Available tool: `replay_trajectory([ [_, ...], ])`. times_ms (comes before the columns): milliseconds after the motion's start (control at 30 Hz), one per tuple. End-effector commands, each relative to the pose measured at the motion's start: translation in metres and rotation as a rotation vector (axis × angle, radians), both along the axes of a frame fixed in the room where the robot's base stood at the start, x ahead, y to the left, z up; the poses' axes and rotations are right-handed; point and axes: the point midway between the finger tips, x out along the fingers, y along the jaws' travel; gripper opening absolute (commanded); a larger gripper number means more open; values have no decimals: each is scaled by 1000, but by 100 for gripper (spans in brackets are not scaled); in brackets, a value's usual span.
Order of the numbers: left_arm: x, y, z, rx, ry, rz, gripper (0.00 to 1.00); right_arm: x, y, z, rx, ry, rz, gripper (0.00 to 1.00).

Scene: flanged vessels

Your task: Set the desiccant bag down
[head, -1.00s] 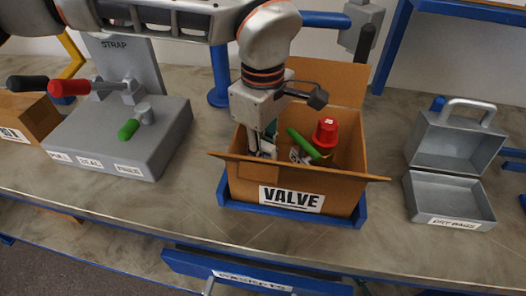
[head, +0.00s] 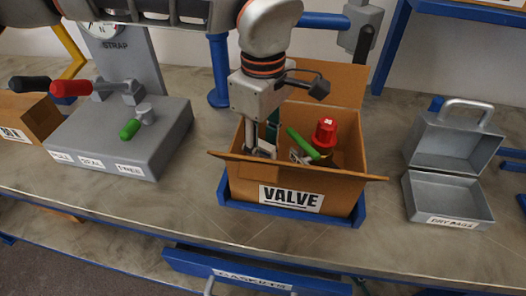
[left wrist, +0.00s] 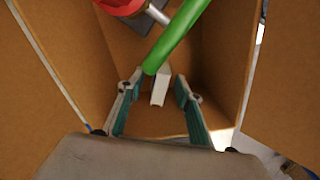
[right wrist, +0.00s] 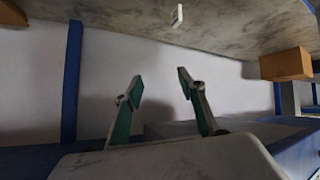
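The desiccant bag, a small white block (left wrist: 160,86), stands near the floor of the cardboard box marked VALVE (head: 240,180) in the left wrist view. My left gripper (left wrist: 158,90) is open, pointing down into the box, with a finger on each side of the bag and a gap showing at both sides. In the head view the left gripper (head: 262,147) is inside the box's left part. A red-capped valve (head: 325,133) with a green handle (head: 302,143) shares the box, to the right. My right gripper (right wrist: 160,88) is open and empty, away from the box.
The box sits in a blue tray (head: 290,211). An open grey case marked DRY BAGS (head: 450,200) stands at the right. A grey lever fixture (head: 120,140) stands at the left. The counter between them is mostly clear.

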Motion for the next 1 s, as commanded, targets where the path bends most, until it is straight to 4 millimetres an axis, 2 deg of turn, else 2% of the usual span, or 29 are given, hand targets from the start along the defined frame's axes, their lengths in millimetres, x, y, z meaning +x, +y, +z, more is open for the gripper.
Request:
replay_trajectory([
  [33,1,-1,15,-2,-9,1,35,3,-1,5,-1,-7,0,40],
  [200,1,-1,52,-2,-11,1,35,4,-4,7,-8,-9,-1,40],
  [400,0,-1,86,-1,-7,0,35,-4,-7,0,-15,11,-2,40],
  [500,0,0,96,-1,-7,1,35,-7,-8,-1,-16,17,-3,40],
  [667,0,0,103,-1,-4,-1,35,-6,-7,1,-12,13,-4,40],
  [1000,0,0,103,0,-2,-1,35,-4,-7,2,-11,9,-5,40],
])
